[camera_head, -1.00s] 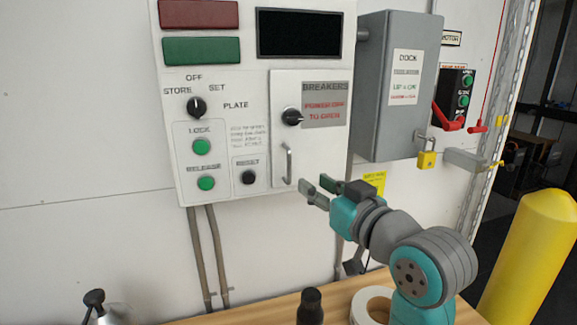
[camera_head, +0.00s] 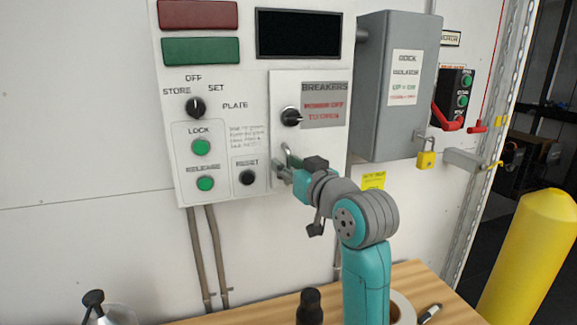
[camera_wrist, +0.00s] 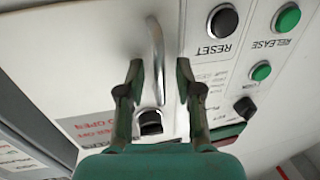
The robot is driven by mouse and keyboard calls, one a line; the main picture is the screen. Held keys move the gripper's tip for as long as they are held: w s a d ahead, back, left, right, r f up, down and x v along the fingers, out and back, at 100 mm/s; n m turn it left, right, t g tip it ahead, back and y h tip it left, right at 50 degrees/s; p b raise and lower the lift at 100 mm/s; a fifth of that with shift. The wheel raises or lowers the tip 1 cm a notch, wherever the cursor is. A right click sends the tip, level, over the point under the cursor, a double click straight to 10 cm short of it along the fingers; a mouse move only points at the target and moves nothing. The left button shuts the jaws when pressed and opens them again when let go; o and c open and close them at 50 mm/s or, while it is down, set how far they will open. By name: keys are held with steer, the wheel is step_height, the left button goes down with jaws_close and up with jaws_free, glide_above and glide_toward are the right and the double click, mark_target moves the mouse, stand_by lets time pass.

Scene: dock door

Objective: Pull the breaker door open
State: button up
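The breaker door (camera_head: 337,140) is a white panel on the right of the control box and looks shut. It bears the label BREAKERS and a black knob (camera_head: 291,116). Its metal bar handle (camera_head: 290,156) is partly hidden behind my gripper (camera_head: 282,168) in the head view. In the wrist view the handle (camera_wrist: 156,60) stands between the two fingers of my gripper (camera_wrist: 158,72), with gaps showing on both sides. The fingers are open. The knob also shows in the wrist view (camera_wrist: 150,122), between the fingers.
Left of the door are the RESET button (camera_head: 247,177), green LOCK (camera_head: 201,146) and RELEASE (camera_head: 205,184) buttons and a selector knob (camera_head: 195,106). A grey isolator box (camera_head: 393,125) with a yellow padlock (camera_head: 426,158) stands out at right. A wooden bench (camera_head: 263,311) holds a dark bottle (camera_head: 310,308).

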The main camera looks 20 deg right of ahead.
jaws_close()
stand_by(0.3)
